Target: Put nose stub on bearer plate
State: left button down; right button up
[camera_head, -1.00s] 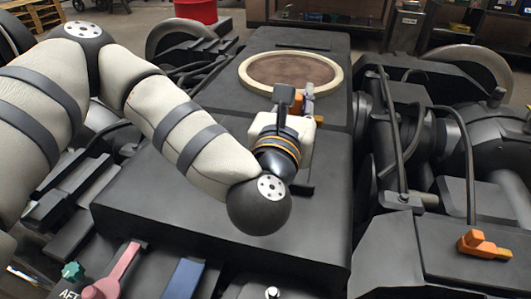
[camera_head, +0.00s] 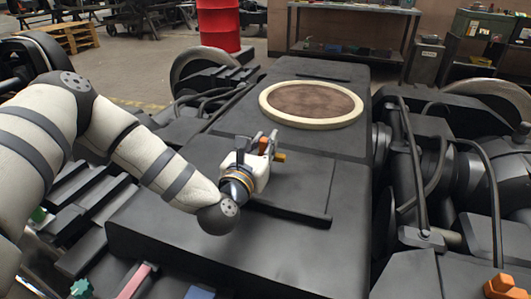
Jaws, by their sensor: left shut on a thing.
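My left gripper (camera_head: 258,144) is shut on a small piece above the dark bogie frame, left of its middle. An orange part (camera_head: 263,146) shows between the fingers, and a yellow, brass-like end (camera_head: 280,157) sticks out to the right. I take this held piece for the nose stub, but the fingers hide most of it. A flat dark plate (camera_head: 300,205) with a thin raised edge lies right of and below the gripper; I cannot tell whether it is the bearer plate. Whether the held piece touches anything is unclear. My right gripper is not in view.
A cream ring with a brown centre (camera_head: 312,102) lies beyond the gripper. Black pipes (camera_head: 409,180) and wheels flank the frame. An orange piece (camera_head: 503,286) sits at the lower right; a pink tool (camera_head: 134,281) and green knob (camera_head: 82,288) are lower left. The frame's front top is clear.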

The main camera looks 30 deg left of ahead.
pick_arm(q)
notch_tip(320, 180, down, 3)
jog(key=shift+d, duration=0.1)
jog(key=shift+r, duration=0.1)
jog(key=shift+b, duration=0.3)
jog(key=c, duration=1.5)
grip_release()
jog(key=v, duration=1.2)
